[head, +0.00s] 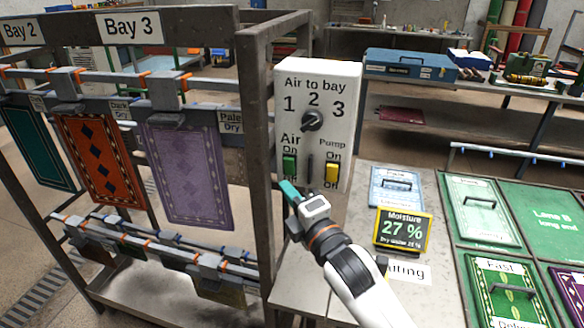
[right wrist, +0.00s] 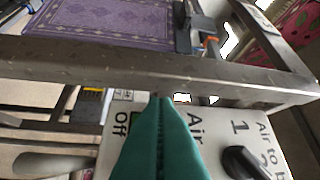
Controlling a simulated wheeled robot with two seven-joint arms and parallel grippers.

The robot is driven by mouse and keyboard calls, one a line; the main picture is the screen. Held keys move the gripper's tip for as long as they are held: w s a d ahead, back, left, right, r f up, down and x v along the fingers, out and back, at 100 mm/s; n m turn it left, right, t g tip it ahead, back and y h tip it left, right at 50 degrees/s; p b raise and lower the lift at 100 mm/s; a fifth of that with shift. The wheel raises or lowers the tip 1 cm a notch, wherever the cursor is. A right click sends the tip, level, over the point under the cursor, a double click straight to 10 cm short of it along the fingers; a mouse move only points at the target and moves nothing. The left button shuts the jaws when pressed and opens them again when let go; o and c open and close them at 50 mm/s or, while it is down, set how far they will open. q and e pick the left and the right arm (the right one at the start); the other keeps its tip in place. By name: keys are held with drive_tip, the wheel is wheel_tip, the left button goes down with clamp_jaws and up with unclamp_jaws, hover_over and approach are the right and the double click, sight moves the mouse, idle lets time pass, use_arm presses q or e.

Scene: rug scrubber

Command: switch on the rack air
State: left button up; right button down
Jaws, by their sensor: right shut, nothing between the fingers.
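My right gripper (head: 290,190) has teal fingers, shut and empty, just below the Air switch in the head view. In the right wrist view the shut fingers (right wrist: 163,105) cover most of the Air switch area, between "Off" and "Air". I cannot tell whether they touch it. My left gripper is not in view.
The metal rack post (head: 257,150) stands just left of the box. Rugs hang in the rack, including a purple one (head: 188,175) and an orange one (head: 100,160).

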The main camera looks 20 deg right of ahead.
sight(285, 163)
drive_tip(key=shift+w+d+r+p, duration=0.15)
drive_tip(key=shift+w+d+p, duration=0.15)
drive_tip(key=shift+w, duration=0.45)
drive_tip(key=shift+w+d+r+p, duration=0.1)
drive_tip(key=shift+w+d+p, duration=0.2)
drive_tip(key=shift+w, duration=0.4)
drive_tip(key=shift+w+d+r+p, duration=0.15)
drive_tip(key=shift+w+d, duration=0.25)
drive_tip(key=shift+w, duration=0.35)
drive_tip(key=shift+w+d+r+p, duration=0.1)
drive_tip(key=shift+w+r+p, duration=0.05)
drive_tip(key=shift+r+p, duration=0.2)
drive_tip(key=shift+f, duration=0.15)
